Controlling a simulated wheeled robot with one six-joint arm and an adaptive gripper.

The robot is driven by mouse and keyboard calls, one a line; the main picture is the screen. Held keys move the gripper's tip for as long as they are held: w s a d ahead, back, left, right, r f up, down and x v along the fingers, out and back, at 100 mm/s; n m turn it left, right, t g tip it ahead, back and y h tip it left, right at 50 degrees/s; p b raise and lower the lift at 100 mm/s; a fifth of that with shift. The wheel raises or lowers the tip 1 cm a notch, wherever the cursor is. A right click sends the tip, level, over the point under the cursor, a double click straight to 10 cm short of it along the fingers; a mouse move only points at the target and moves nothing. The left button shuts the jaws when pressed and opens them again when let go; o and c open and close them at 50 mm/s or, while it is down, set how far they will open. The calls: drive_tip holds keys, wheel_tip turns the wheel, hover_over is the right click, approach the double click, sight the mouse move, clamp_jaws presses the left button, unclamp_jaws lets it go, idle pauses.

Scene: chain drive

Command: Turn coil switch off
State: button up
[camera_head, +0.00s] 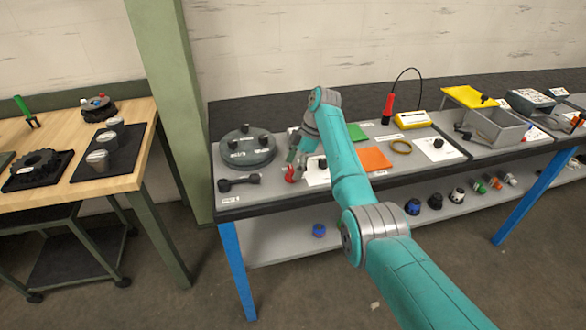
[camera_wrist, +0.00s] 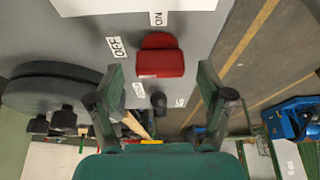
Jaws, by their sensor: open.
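A red switch (camera_wrist: 161,55) shows in the wrist view on a grey surface, between a white OFF label (camera_wrist: 116,47) and a white ON label (camera_wrist: 158,19). In the head view a red part (camera_head: 291,174) shows beside my gripper, partly hidden by it. My gripper (camera_wrist: 161,70) is open and empty. Its two dark green fingers stand to the left and right of the red switch in the wrist view, with gaps on both sides. I cannot tell its exact height above the switch. A small dark knob (camera_wrist: 158,101) shows just below the switch.
A dark round plate with knobs (camera_head: 247,147) and a black handle (camera_head: 239,183) lie left of my gripper. An orange square (camera_head: 375,159), a ring (camera_head: 400,147) and a yellow box (camera_head: 413,120) lie to the right. A green post (camera_head: 170,90) stands left of the bench.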

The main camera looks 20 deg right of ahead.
drive_tip(key=v, duration=1.1)
drive_tip(key=shift+f, duration=0.1)
